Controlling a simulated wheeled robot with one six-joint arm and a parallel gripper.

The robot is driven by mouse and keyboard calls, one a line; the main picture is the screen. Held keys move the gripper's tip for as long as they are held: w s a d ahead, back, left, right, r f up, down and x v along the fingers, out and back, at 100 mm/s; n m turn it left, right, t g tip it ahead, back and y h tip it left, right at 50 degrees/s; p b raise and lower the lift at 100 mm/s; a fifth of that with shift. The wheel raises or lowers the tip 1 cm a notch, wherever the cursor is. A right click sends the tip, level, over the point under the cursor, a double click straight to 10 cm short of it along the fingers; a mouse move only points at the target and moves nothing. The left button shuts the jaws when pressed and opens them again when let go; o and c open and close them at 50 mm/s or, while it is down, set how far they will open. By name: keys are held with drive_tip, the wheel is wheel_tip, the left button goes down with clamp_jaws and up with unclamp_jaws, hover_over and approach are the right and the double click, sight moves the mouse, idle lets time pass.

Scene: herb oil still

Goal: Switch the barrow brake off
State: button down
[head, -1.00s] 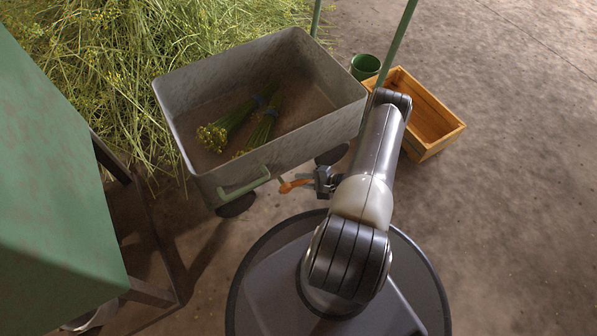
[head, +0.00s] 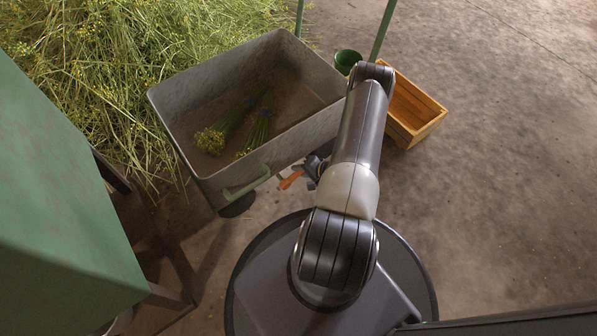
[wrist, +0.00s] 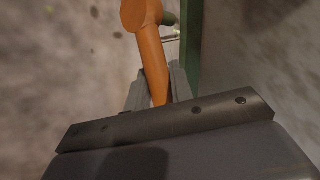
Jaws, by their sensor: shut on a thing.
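The barrow (head: 215,182) is a grey metal tub on the floor, left of my arm, with a green handle (head: 247,183) on its near side. The orange brake lever (head: 291,180) shows beside the handle, under the tub's near right edge. It also shows in the wrist view (wrist: 150,52), with its wide round end at the top. My gripper (head: 314,168) is at the lever, and its fingers (wrist: 158,96) are closed around the lever's narrow end. The lever tip is hidden behind the gripper body.
Two tied herb bundles (head: 225,127) lie in the tub. A wooden crate (head: 420,112) and a green pot (head: 347,61) stand beyond my arm. A green cabinet (head: 60,200) is close on the left, with cut herbs (head: 100,60) behind. The floor at right is clear.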

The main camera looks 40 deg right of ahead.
drive_tip(key=c, duration=1.5)
unclamp_jaws()
drive_tip(key=shift+c, duration=0.2)
drive_tip(key=p+v, duration=0.3)
drive_tip(key=v, duration=0.7)
drive_tip(key=shift+s+r, duration=0.25)
drive_tip(key=shift+s, duration=0.05)
drive_tip(key=shift+w+f, duration=0.1)
drive_tip(key=b+x, duration=0.3)
drive_tip(key=x, duration=0.7)
drive_tip(key=shift+w+f, duration=0.15)
drive_tip(key=shift+f, duration=0.05)
drive_tip(key=shift+w+a+f, duration=0.1)
